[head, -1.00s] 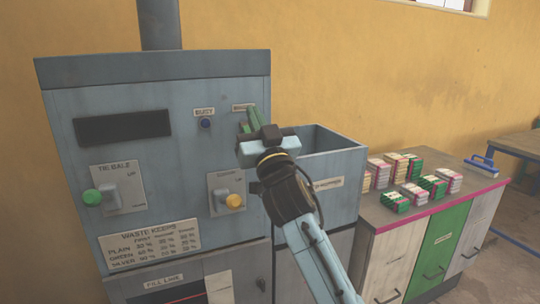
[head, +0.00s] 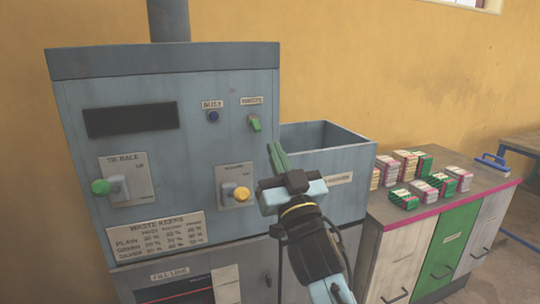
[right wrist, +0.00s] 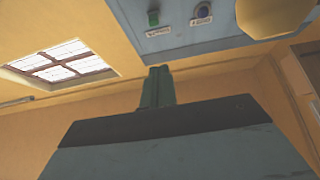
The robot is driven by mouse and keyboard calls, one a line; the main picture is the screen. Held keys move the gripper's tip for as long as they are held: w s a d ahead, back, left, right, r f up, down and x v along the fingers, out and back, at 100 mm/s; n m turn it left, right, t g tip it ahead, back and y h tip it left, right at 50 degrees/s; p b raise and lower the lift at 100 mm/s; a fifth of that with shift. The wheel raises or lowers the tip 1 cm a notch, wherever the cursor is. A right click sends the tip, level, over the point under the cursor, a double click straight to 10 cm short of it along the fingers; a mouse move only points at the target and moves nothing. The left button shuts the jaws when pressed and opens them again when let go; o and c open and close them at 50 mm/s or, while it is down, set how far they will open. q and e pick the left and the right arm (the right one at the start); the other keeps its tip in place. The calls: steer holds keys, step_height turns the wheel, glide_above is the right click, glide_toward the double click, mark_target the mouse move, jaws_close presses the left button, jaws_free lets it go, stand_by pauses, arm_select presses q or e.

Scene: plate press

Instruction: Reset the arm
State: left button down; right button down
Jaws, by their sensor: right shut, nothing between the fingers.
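My right gripper (head: 276,157) is shut with nothing between its green fingers. It stands in front of the grey press machine (head: 72,190), below a green switch (head: 254,123) and beside the yellow knob (head: 242,194), apart from the switch. In the right wrist view the shut fingers (right wrist: 157,86) point up toward the machine's panel, where the green switch (right wrist: 153,18) and the blue busy button (right wrist: 202,11) show. A green knob (head: 101,187) sits at the left of the panel. My left gripper is not in view.
An open grey bin (head: 345,158) stands right of the machine, close to my right gripper. A counter (head: 385,212) with several bundled stacks (head: 408,162) and a blue-handled tool (head: 491,162) stands further right. A dark display (head: 130,119) is on the machine.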

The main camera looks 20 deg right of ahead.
step_height(320, 180, down, 37)
steer(key=w+n+g, duration=0.2)
steer(key=w+g, duration=0.1)
steer(key=g, duration=0.6)
steer(key=s+d+f+g, duration=0.25)
steer(key=s+f, duration=0.45)
steer(key=f, duration=0.4)
steer(key=s+d+f+g, duration=0.25)
steer(key=s+f, duration=0.35)
steer(key=f, duration=0.4)
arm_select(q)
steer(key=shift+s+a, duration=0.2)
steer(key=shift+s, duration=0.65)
arm_select(e)
steer(key=s+d+f+g, duration=0.2)
steer(key=s+f, duration=0.4)
steer(key=s, duration=0.6)
steer(key=s+d+f+g+h, duration=0.1)
steer(key=s+d+f+g, duration=0.2)
steer(key=s, duration=1)
steer(key=s+d+f+g, duration=0.2)
steer(key=s+f+g, duration=0.2)
steer(key=s+f, duration=0.6)
steer(key=shift+s+d+n, duration=0.3)
steer(key=shift+s+n, duration=0.1)
steer(key=shift+s, duration=0.85)
